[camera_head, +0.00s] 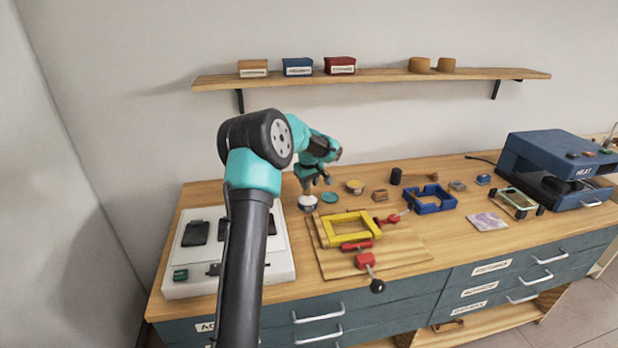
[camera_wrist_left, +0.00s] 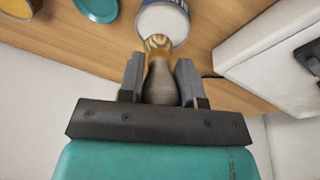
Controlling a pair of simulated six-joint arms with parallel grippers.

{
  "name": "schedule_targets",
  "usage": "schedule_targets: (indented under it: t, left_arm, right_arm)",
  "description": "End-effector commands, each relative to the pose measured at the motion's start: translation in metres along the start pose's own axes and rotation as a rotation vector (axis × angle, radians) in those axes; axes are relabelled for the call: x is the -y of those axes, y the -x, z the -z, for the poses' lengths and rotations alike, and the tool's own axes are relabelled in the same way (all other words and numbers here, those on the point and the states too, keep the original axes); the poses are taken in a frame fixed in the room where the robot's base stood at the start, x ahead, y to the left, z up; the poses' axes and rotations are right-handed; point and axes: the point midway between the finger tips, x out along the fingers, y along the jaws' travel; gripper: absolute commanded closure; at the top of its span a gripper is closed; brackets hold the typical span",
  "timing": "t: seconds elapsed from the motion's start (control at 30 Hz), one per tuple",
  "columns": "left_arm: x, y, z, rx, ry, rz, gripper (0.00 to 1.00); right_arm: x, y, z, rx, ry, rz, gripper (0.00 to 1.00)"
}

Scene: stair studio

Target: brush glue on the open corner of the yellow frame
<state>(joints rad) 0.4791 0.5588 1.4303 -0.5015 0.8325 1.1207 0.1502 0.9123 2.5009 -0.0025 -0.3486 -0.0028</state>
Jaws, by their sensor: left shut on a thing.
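The yellow frame (camera_head: 327,231) lies on a wooden board (camera_head: 408,249) at the middle of the bench; I cannot tell which corner is open. Red clamps (camera_head: 365,260) sit at its front and right. My left gripper (camera_head: 314,184) is shut on a brush (camera_wrist_left: 161,82), bristles pointing away from the jaws. The brush is over a white-and-blue glue pot (camera_head: 308,203), behind and left of the frame. In the left wrist view the bristles overlap the pot's white top (camera_wrist_left: 163,22); I cannot tell if they touch it. My right gripper is not in view.
A teal lid (camera_head: 330,198) lies right of the pot, with a yellow tin (camera_head: 354,186) behind. A blue frame (camera_head: 430,207) and a dark blue heat machine (camera_head: 552,165) stand further right. A white tray (camera_head: 180,285) is at left, partly behind my arm.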

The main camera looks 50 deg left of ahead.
Motion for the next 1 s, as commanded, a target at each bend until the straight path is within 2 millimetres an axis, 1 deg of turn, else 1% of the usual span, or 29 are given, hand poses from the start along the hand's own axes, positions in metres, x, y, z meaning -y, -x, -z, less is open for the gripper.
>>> schedule_targets:
  t: [0.1,0.23,1.0]
  left_arm:
    - [0.0008,-0.0075,-0.0017,0.001,0.000,0.000,0.92]
    - [0.0011,-0.0107,-0.0023,0.001,0.000,-0.001,0.92]
    - [0.0011,-0.0112,-0.0024,0.000,0.000,-0.001,0.92]
  right_arm:
    - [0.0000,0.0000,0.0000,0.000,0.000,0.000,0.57]
    - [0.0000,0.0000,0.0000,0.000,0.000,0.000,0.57]
    - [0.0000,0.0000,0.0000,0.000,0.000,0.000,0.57]
